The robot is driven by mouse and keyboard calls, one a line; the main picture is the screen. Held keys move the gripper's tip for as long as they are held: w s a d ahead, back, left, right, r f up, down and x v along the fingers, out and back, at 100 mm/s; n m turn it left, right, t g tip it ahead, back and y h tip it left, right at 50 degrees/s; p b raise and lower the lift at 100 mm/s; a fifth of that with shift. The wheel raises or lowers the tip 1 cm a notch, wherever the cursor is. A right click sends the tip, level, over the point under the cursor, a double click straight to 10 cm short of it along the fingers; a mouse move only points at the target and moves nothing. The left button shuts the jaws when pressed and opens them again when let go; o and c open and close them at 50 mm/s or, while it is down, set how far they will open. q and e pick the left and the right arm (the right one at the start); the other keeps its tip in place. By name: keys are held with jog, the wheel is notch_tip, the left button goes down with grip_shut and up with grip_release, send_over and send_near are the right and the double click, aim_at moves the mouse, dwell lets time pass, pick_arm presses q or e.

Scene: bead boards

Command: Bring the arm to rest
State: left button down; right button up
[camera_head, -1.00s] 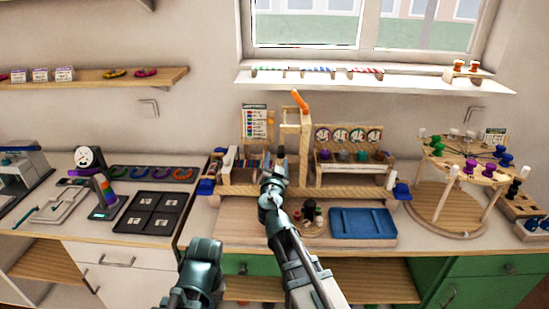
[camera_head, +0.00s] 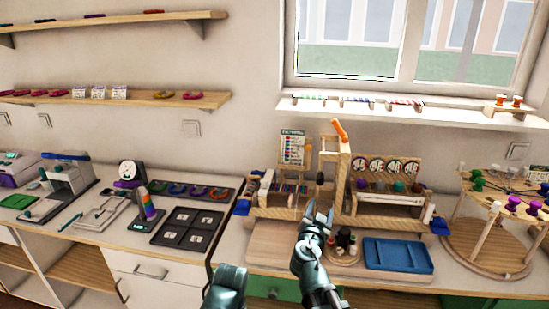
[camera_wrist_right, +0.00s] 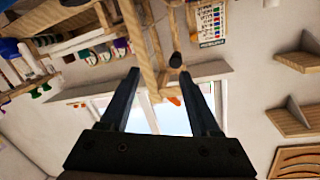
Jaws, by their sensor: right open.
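My right gripper (camera_head: 319,214) is in front of the wooden bead stand (camera_head: 342,172) in the head view, above the counter, with its arm coming up from the bottom edge. In the right wrist view its two dark fingers (camera_wrist_right: 165,100) are spread apart, with nothing held between them. Beyond them, the wooden post and a dark hanging knob (camera_wrist_right: 175,60) show, apart from the fingers. Another teal part of my own body shows at the bottom of the head view. My left gripper is not in view.
A blue tray (camera_head: 398,255) and a round board with small bottles (camera_head: 343,247) lie close to the right gripper. A round wooden table with coloured spools (camera_head: 490,245) stands at right. A black four-part tray (camera_head: 188,228) lies at left. Shelves (camera_head: 120,97) line the wall.

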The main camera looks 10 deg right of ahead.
jog(key=s+d+f+g, duration=0.5)
jog(key=s+f+g, duration=0.1)
jog(key=f, duration=0.3)
jog(key=s+a+f+n+g+y, duration=0.35)
jog(key=s+f+g, duration=0.2)
jog(key=f, duration=0.25)
jog(key=s+a+n+g+y+p, duration=0.1)
jog(key=s+a+n, duration=0.3)
jog(key=a, duration=0.5)
jog(key=s+a+n+g+y+p, duration=0.1)
jog(key=s+a+n+g, duration=0.2)
jog(key=s+a+n, duration=0.2)
jog(key=s+a, duration=0.3)
jog(key=a, duration=0.1)
jog(key=shift+s+p, duration=0.3)
jog(key=shift+p, duration=0.05)
jog(key=shift+y, duration=0.25)
